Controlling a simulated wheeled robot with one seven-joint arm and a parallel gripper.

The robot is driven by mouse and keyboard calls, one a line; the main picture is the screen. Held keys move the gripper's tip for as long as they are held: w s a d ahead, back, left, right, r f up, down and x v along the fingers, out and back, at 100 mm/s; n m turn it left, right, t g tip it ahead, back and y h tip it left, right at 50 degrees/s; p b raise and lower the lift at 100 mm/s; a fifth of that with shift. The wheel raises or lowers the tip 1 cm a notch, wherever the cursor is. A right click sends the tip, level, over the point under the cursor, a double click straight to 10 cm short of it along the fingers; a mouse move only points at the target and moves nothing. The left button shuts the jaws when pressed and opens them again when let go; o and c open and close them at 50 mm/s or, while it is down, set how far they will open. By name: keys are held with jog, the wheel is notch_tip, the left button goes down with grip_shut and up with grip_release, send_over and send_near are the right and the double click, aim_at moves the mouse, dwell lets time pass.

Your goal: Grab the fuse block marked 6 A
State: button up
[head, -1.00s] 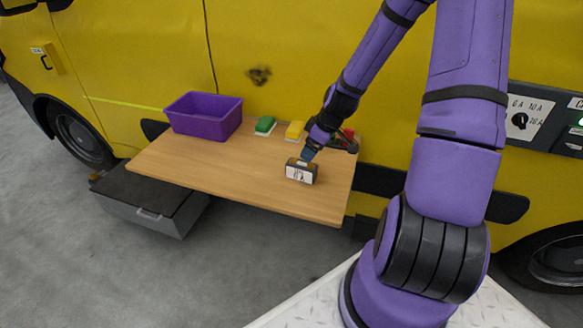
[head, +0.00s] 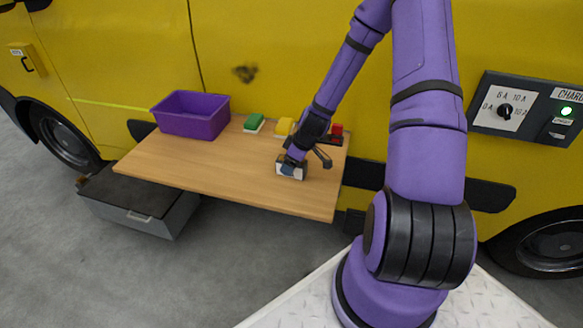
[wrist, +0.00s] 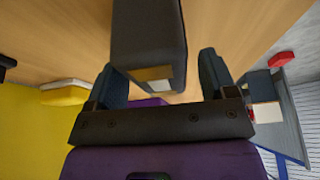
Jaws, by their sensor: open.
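A dark block with a white label (head: 289,175) stands on the wooden table near its front right part. The label is mostly covered by my gripper, so I cannot read it. My gripper (head: 292,165) is open and down at this block. In the wrist view the dark grey block (wrist: 150,38), with a tan metal plate on its end, reaches in between the two spread fingers of my gripper (wrist: 163,78). A gap shows on the right of the block; contact on the left is unclear.
A purple bin (head: 192,115) stands at the table's (head: 190,172) back left. A green block (head: 254,122), a yellow block (head: 283,126) and a red piece (head: 337,130) lie along the back edge. A yellow vehicle wall (head: 290,50) rises behind. The table's front left is clear.

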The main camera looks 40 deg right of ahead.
jog(key=shift+x, duration=0.9)
jog(key=shift+f, duration=0.2)
jog(key=c, duration=1.1)
jog(key=shift+r, duration=0.15)
